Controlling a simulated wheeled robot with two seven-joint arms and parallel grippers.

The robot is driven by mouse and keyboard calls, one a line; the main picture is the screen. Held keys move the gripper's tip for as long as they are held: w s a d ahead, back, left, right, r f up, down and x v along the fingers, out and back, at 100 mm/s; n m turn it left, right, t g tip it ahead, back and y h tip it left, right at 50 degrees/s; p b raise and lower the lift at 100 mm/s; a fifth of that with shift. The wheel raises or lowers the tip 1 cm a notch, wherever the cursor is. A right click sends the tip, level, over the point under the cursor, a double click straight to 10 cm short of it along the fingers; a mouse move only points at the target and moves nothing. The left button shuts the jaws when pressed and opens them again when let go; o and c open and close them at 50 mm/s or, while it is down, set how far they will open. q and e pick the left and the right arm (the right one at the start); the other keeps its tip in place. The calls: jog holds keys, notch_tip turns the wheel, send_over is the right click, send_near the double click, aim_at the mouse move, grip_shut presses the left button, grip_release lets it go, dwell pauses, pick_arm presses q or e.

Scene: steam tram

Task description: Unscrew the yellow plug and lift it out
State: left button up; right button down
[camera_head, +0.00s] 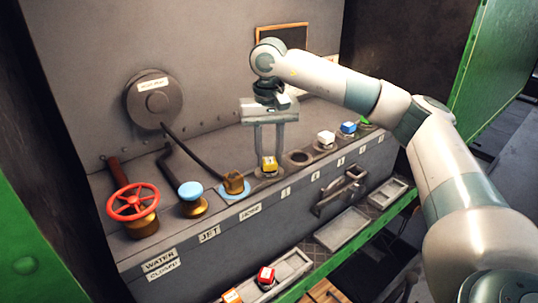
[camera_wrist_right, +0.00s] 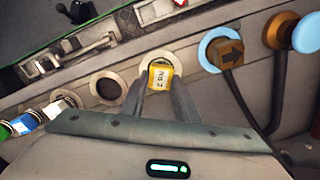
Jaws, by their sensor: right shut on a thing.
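The yellow plug (camera_head: 269,163) sits at a round socket in the sloped front panel. In the right wrist view the plug (camera_wrist_right: 160,75) shows a yellow top with dark lettering, and a pale socket ring (camera_wrist_right: 181,58) lies around it. My right gripper (camera_head: 268,160) points down from above with its fingers shut on the plug. In the right wrist view the fingertips (camera_wrist_right: 160,86) reach the plug's near side. I cannot tell whether the plug is turned or raised in its socket. My left gripper is not in view.
Right are an empty socket (camera_head: 299,157), a white plug (camera_head: 326,138) and a blue plug (camera_head: 348,128). A red plug (camera_head: 266,275) lies in a tray below.

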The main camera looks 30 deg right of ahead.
aim_at(269, 159)
jog(key=shift+n, duration=0.4)
jog(key=shift+r, duration=0.15)
jog(key=shift+r+p, duration=1.85)
jog(key=shift+r, duration=1.8)
